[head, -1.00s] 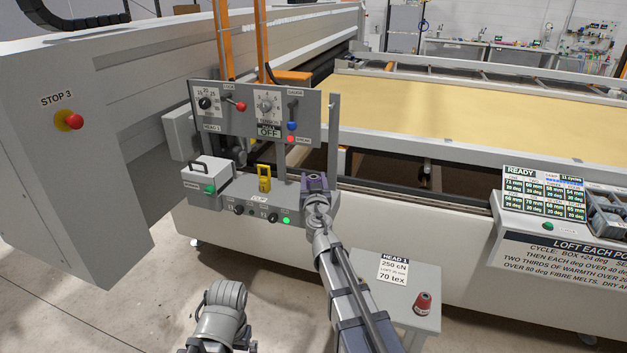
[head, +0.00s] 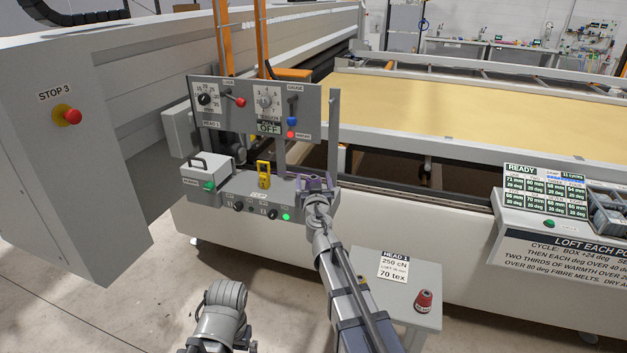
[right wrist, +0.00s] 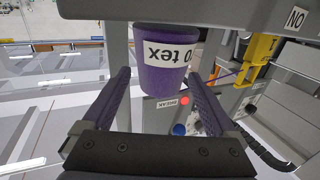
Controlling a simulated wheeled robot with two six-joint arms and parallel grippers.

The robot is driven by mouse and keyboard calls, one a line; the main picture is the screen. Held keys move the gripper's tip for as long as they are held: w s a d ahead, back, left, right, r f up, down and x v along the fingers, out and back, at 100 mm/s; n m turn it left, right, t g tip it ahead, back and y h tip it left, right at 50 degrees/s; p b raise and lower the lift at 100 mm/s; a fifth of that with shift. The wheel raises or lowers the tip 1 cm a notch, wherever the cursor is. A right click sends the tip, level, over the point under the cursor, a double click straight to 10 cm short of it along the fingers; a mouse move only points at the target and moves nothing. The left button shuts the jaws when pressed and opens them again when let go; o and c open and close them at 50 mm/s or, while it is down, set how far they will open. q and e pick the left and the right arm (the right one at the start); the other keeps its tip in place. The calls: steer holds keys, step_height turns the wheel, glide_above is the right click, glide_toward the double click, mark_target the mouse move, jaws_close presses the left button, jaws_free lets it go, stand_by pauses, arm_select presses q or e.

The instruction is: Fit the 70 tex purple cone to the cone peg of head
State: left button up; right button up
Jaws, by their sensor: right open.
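The purple cone (right wrist: 163,60) stands between the fingers of my right gripper in the right wrist view, its label upside down with "tex" readable. My right gripper (head: 313,181) is open, at the right end of the head's deck (head: 228,203); in the right wrist view a gap shows on each side of the cone. The cone's wide end is by the grey deck, which shows at the top of the right wrist view (right wrist: 230,12). The peg is hidden, so I cannot see how the cone sits on it. My left gripper is not in view.
A red cone (head: 423,301) stands on the small table (head: 432,283) beside the "HEAD 1, 70 tex" card (head: 394,267). A yellow part (head: 263,174) stands on the deck. The control panel (head: 255,108) rises behind, and an upright post (head: 334,130) is close to my right gripper.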

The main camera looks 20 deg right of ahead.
steer(key=v, duration=0.7)
steer(key=shift+s, duration=0.4)
stand_by(0.5)
